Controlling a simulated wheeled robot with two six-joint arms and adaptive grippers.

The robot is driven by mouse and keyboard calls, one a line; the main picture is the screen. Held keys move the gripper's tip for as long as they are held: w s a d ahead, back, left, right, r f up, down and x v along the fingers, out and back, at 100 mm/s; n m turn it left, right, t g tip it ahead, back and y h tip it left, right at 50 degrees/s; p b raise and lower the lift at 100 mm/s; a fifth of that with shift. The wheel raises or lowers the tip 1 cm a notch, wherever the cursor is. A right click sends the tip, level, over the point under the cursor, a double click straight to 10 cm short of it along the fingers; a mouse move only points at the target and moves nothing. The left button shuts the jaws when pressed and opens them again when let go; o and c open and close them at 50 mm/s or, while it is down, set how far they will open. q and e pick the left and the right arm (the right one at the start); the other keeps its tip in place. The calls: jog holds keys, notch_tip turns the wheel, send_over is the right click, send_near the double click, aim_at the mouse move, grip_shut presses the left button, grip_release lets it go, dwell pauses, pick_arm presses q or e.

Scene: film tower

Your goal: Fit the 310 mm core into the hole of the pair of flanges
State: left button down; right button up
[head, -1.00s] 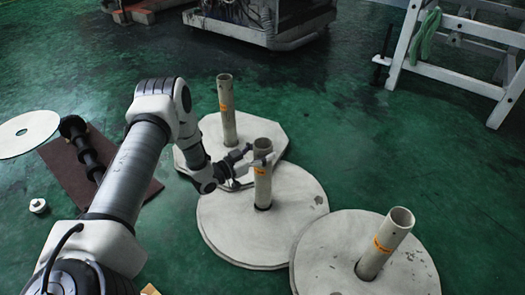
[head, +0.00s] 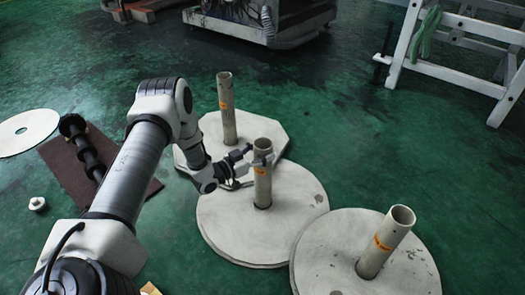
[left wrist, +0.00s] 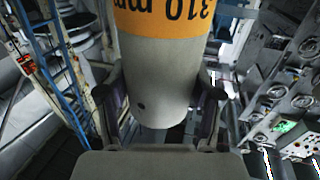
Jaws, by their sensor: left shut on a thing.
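The 310 mm core (head: 263,186) is a pale tube with an orange label. It stands about upright at the hole of the middle pair of flanges (head: 228,225), which are round and grey-white. Its lower end meets the dark hole; how deep it sits I cannot tell. My left gripper (head: 256,160) is shut on the core near its top. In the left wrist view the core (left wrist: 160,85) shows between the two dark fingers, with an orange band reading "310 mm" upside down. My right gripper is not in view.
Another core (head: 227,110) stands on an angular flange (head: 187,155) behind. A third core (head: 385,245) leans in the picture on a round flange (head: 330,265) at right. At left lie a brown mat (head: 70,180), a black shaft (head: 85,150) and a white disc (head: 25,130).

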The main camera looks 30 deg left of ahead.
pick_arm(q)
jog(key=shift+f+b, duration=0.8)
jog(key=shift+f, duration=0.4)
jog(key=shift+c, duration=0.6)
grip_release()
jog(key=v, duration=1.2)
